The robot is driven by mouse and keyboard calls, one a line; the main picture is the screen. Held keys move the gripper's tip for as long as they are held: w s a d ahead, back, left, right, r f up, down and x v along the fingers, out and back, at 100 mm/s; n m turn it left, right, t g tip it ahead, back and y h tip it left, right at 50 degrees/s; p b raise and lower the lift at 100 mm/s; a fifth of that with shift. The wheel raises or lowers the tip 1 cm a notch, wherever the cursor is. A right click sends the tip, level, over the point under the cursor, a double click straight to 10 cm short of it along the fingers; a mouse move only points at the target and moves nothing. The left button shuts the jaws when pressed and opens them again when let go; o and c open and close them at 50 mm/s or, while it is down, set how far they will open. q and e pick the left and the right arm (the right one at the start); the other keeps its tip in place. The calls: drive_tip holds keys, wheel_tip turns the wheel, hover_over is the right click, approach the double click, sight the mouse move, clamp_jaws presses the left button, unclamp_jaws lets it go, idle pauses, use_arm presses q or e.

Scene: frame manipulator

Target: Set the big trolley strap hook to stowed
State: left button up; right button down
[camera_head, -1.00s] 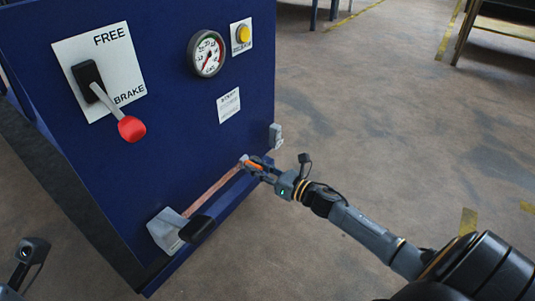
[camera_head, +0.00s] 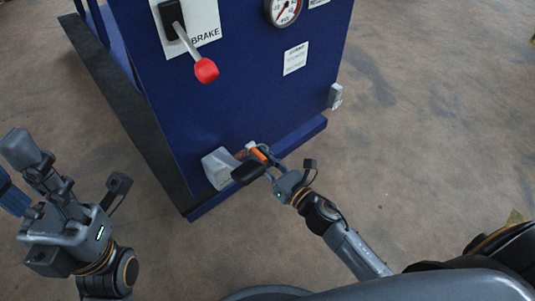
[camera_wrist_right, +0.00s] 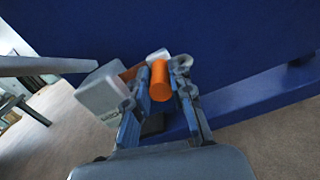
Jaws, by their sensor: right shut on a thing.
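The orange strap hook (camera_head: 259,153) is between the fingers of my right gripper (camera_head: 263,161), which is shut on it. In the right wrist view the hook's orange grip (camera_wrist_right: 160,82) is clamped between the blue fingers (camera_wrist_right: 162,88), with a white end piece behind it. The grey strap housing (camera_head: 216,169), with a black handle (camera_head: 250,172), is just left of the hook, low on the blue trolley panel (camera_head: 240,90). Only a short piece of strap shows between them. My left gripper (camera_head: 28,172) is empty and open at the left, away from the trolley.
A grey catch (camera_head: 335,96) is on the panel's right edge. Above are a red-knobbed brake lever (camera_head: 206,70), a gauge (camera_head: 284,8) and a white label (camera_head: 295,58). A blue ledge (camera_head: 300,135) runs along the bottom. The floor at right is clear.

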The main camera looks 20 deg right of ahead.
drive_tip(key=c, duration=1.2)
unclamp_jaws()
drive_tip(key=shift+o, duration=0.2)
drive_tip(key=v, duration=1.2)
drive_tip(key=shift+f, duration=0.1)
